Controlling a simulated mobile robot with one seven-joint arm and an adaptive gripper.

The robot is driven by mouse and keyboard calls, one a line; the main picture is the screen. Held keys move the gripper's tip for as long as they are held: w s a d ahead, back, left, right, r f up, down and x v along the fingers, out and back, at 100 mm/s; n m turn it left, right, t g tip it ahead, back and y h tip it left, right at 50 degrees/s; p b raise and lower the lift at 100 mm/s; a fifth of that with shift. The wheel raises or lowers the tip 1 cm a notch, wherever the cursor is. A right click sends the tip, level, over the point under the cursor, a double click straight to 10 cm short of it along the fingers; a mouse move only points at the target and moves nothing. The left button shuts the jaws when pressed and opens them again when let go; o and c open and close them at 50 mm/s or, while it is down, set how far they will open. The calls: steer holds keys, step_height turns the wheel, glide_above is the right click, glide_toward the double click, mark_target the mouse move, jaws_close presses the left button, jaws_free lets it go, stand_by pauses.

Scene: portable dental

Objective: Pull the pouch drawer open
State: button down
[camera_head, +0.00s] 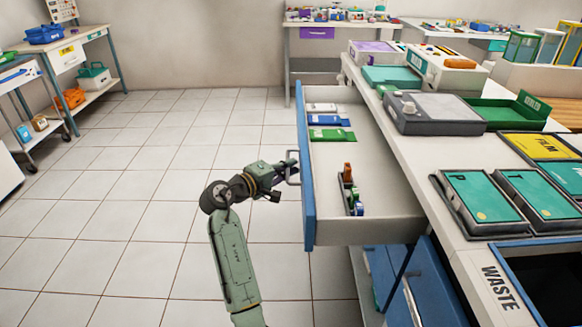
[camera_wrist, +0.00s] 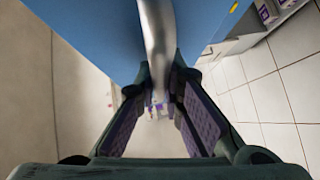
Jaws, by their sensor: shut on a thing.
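The pouch drawer (camera_head: 385,205) stands pulled out from the white counter, with its blue front facing left. Its inside is visible, holding blue, green and white pouches (camera_head: 328,122) toward the back and small coloured items (camera_head: 350,190) near the front. A metal bar handle (camera_head: 291,172) is on the blue front. My gripper (camera_head: 284,170) is at this handle from the left, shut on it. In the wrist view the handle (camera_wrist: 157,45) runs between the two purple-padded fingers (camera_wrist: 158,112), and the blue drawer front (camera_wrist: 95,30) is close beyond.
The counter (camera_head: 455,235) above the drawer carries teal trays (camera_head: 485,195), a grey device (camera_head: 432,112) and a green bin (camera_head: 510,110). A blue container (camera_head: 405,275) sits below the drawer. The tiled floor (camera_head: 150,200) left of the drawer is clear. Carts stand at the far left.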

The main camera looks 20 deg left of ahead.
steer(key=c, duration=1.7)
jaws_free()
steer(key=v, duration=1.2)
